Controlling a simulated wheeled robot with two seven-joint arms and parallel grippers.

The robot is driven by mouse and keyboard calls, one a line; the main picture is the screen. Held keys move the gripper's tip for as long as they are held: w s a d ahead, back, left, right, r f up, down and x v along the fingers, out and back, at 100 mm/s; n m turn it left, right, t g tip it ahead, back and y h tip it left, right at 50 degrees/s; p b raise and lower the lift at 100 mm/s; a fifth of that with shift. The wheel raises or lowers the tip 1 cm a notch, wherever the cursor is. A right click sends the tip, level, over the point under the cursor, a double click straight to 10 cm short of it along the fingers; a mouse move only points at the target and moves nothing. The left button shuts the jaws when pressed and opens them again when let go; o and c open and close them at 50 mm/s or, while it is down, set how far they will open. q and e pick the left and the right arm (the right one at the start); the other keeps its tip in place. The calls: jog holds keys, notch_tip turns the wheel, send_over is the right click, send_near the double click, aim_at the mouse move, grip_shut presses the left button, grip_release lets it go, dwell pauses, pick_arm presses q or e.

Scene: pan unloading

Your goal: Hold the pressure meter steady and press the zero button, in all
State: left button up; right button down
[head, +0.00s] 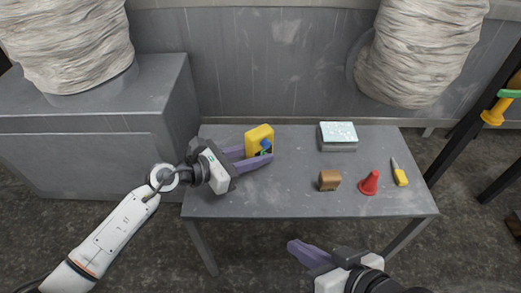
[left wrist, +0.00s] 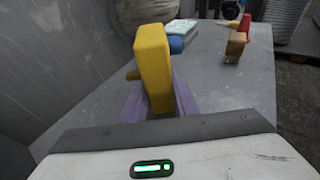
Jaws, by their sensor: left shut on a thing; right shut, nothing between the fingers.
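The yellow pressure meter (head: 258,137) stands upright near the back left of the grey table. A small blue and green part, possibly the button, shows on its right side. My left gripper (head: 256,157) is shut on the meter, one purple finger on each side. In the left wrist view the meter (left wrist: 152,65) stands between the purple fingers, with a blue knob (left wrist: 176,45) on its right. The meter's front face is hidden from the wrist camera. My right gripper (head: 296,249) is shut and empty, in front of the table's front edge.
The table's front middle is clear. A grey cabinet (head: 90,140) stands left.

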aim_at(266, 144)
jog(key=shift+w, duration=0.1)
dwell(0.8)
jog(key=w+r+n+h, duration=0.1)
jog(key=w, duration=0.2)
jog(key=w+a+r+n, duration=0.1)
jog(key=w+n, duration=0.1)
jog(key=w, duration=0.1)
jog(key=w+a+r+n+h, duration=0.1)
jog(key=w, duration=0.2)
jog(key=shift+w+a+n+t+h, duration=0.1)
jog(key=shift+a+n+t+h, duration=0.2)
jog(key=shift+t, duration=0.1)
jog(key=shift+d+f+t+h, duration=0.1)
jog(key=shift+d+t+h, duration=0.25)
jog(key=shift+h, duration=0.35)
jog(key=r+m+t+h, duration=0.1)
jog(key=d+r+m+t+h, duration=0.1)
jog(key=r, duration=0.1)
jog(key=d+r+m+t+h, duration=0.1)
jog(key=t+h, duration=0.1)
jog(key=shift+w+r+m, duration=0.1)
jog(key=shift+r+m, duration=0.2)
jog(key=shift+r, duration=0.05)
jog(key=shift+d+r+t, duration=0.1)
jog(key=shift+r+t, duration=0.2)
jog(key=shift+t, duration=0.05)
